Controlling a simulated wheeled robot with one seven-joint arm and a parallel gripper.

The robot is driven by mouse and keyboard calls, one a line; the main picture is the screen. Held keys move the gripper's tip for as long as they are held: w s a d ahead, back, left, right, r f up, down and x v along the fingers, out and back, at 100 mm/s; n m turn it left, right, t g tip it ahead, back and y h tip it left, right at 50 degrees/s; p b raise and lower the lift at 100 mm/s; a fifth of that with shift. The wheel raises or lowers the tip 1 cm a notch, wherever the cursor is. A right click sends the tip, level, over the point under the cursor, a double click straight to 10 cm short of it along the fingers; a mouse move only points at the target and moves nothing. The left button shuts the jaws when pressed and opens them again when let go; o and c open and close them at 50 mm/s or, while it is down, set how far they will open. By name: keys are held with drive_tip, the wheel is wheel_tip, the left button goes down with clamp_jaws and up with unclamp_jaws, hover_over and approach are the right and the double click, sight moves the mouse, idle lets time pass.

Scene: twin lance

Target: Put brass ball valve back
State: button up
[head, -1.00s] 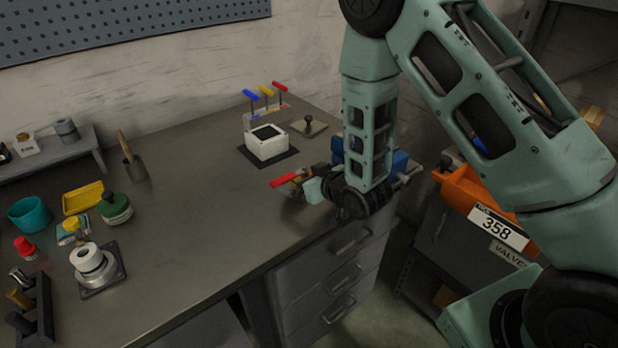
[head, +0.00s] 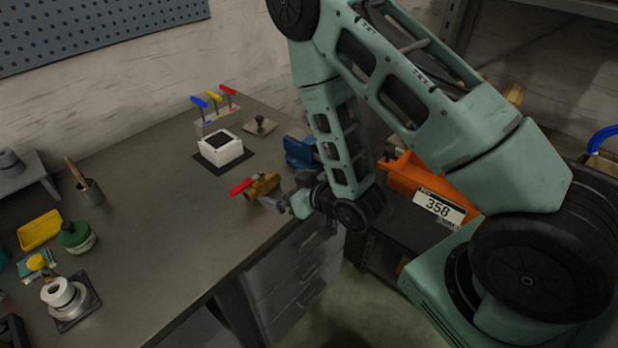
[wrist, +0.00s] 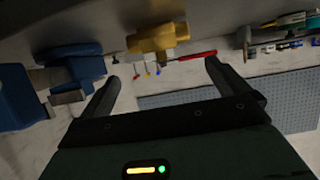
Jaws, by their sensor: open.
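The brass ball valve (head: 264,184) with its red lever handle (head: 241,187) is at the right front part of the workbench. My gripper (head: 283,204) is just to the right of the valve in the head view. In the wrist view my gripper (wrist: 162,76) is open, with nothing between its fingers. The valve (wrist: 157,39) shows beyond the fingertips, and its red handle reaches toward the right finger. An orange bin (head: 400,178) labelled 358 stands right of the bench, partly hidden by my arm.
A blue vise (head: 299,152) stands close behind the valve and also shows in the wrist view (wrist: 78,66). A white block (head: 220,149) on a dark mat and a rack of coloured handles (head: 214,116) lie farther back. The bench middle is clear.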

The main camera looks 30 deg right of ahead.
drive_tip(key=p+v, duration=0.7)
drive_tip(key=p, duration=0.1)
drive_tip(key=shift+r, duration=0.15)
drive_tip(key=a+r+n+g+b, duration=0.25)
drive_tip(key=a+r+g, duration=0.4)
drive_tip(key=a, duration=0.45)
drive_tip(key=s+r+n+g+h+b, duration=0.1)
drive_tip(key=s+r+g, duration=0.2)
drive_tip(key=s, duration=0.6)
drive_tip(key=s+r+g+h+b, duration=0.2)
drive_tip(key=s+r+g, duration=0.1)
drive_tip(key=s+r, duration=0.5)
drive_tip(key=shift+s+r+n+h, duration=0.3)
drive_tip(key=shift+s+n, duration=0.05)
drive_tip(key=shift+s, duration=0.3)
drive_tip(key=shift+a+g, duration=0.15)
drive_tip(key=shift+g, duration=0.1)
